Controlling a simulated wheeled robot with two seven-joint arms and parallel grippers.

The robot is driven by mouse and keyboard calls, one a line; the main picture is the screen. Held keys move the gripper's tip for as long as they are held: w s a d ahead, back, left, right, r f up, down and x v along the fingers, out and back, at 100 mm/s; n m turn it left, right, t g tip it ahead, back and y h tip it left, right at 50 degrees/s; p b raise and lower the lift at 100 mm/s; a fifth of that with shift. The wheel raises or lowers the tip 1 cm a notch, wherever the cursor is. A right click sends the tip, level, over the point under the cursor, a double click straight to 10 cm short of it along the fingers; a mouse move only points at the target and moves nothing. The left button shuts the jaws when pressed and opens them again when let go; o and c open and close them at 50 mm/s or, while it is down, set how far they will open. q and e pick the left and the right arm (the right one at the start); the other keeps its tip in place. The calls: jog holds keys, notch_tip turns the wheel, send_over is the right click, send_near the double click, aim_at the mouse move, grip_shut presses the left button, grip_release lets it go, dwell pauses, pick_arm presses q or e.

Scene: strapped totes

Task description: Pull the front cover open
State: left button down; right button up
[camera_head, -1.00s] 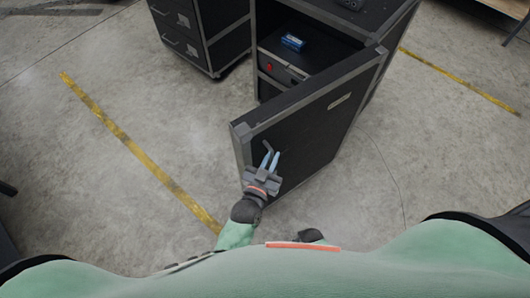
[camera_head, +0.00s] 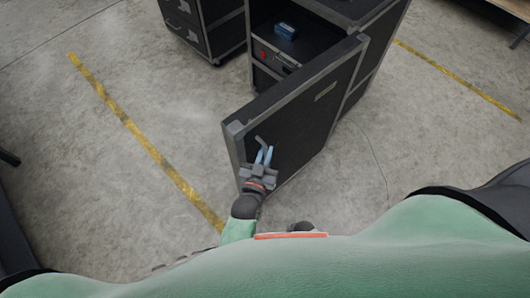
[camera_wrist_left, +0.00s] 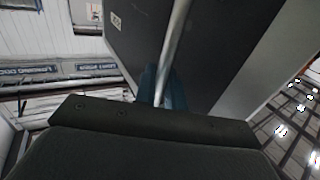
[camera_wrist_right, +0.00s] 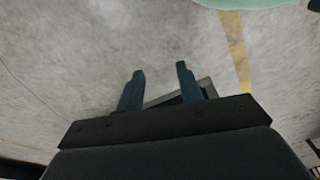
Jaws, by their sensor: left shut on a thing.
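The front cover (camera_head: 297,112) is a black panel with a grey metal frame. It stands swung out from the dark cabinet (camera_head: 372,72), partly open, with the interior visible behind it. My left gripper (camera_head: 264,154) is shut on the cover's thin metal handle (camera_head: 261,140), near the cover's free edge. In the left wrist view the handle (camera_wrist_left: 175,40) runs between the fingers, in front of the dark cover panel (camera_wrist_left: 138,35). My right gripper (camera_wrist_right: 159,69) is open in the right wrist view, with no object clearly held. A grey-framed dark corner shows behind its fingers.
A blue box (camera_head: 286,31) sits inside the cabinet, above a drawer-like unit with a red spot. Another dark drawer cabinet (camera_head: 205,22) stands at the back left. Yellow floor tape (camera_head: 135,130) crosses bare concrete on the left. The floor around the cover looks clear.

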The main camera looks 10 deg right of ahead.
pick_arm(q)
jog(key=shift+w+d+r, duration=0.1)
jog(key=shift+r, duration=0.05)
pick_arm(e)
jog(key=shift+w, duration=0.15)
